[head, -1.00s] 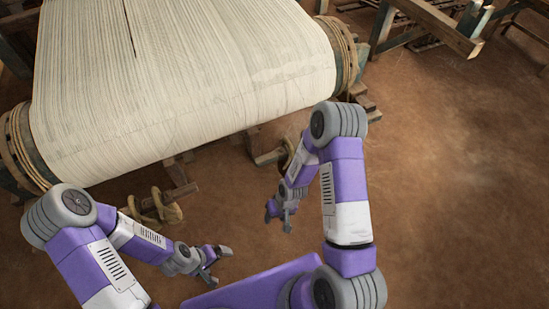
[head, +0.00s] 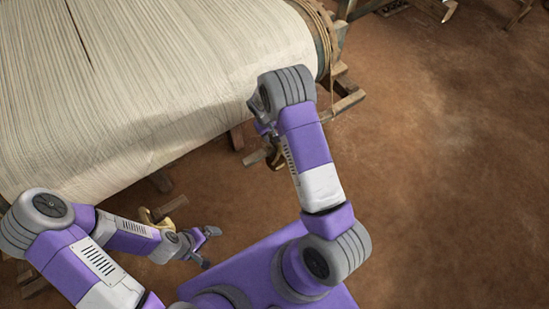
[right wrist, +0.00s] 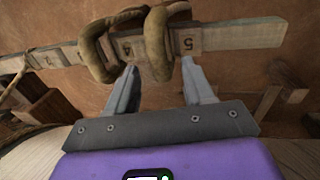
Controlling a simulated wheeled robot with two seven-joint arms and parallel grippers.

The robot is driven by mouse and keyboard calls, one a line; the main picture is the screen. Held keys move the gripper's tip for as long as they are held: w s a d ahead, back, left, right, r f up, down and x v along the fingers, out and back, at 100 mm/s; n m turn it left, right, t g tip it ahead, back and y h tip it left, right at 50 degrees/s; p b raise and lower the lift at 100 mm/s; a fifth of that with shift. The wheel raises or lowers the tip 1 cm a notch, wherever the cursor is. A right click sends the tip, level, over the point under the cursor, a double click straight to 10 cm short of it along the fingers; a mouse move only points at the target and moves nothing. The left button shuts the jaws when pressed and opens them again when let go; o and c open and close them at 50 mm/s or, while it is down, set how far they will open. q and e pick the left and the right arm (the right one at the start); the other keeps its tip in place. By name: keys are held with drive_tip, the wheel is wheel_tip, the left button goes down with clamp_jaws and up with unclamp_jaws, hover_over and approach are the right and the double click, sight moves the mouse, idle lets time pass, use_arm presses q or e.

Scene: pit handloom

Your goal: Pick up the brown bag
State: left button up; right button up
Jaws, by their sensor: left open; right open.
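I cannot make out a brown bag for certain in either view. In the right wrist view, tan-brown thick loops (right wrist: 157,45) hang around a numbered wooden bar (right wrist: 235,36). My right gripper (right wrist: 160,88) is open, its two fingers pointing at the bar with the lower end of a loop showing between them. I cannot tell whether they touch. In the head view my right gripper is mostly hidden behind its own arm. My left gripper (head: 206,246) is open and empty above the floor, near the front of the loom.
The loom's wide roll of pale warp threads (head: 150,90) fills the upper left. Tan rope (head: 318,40) is wound at its right end. A wooden piece with a brownish loop (head: 165,212) lies near my left forearm. Bare brown floor (head: 440,190) is open on the right.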

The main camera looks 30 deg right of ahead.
drive_tip(key=f, duration=0.3)
drive_tip(key=shift+s+d+f+b, duration=0.1)
drive_tip(key=shift+d+f+b, duration=0.1)
drive_tip(key=shift+d+b, duration=0.15)
drive_tip(key=shift+r, duration=0.1)
clamp_jaws()
idle(0.9)
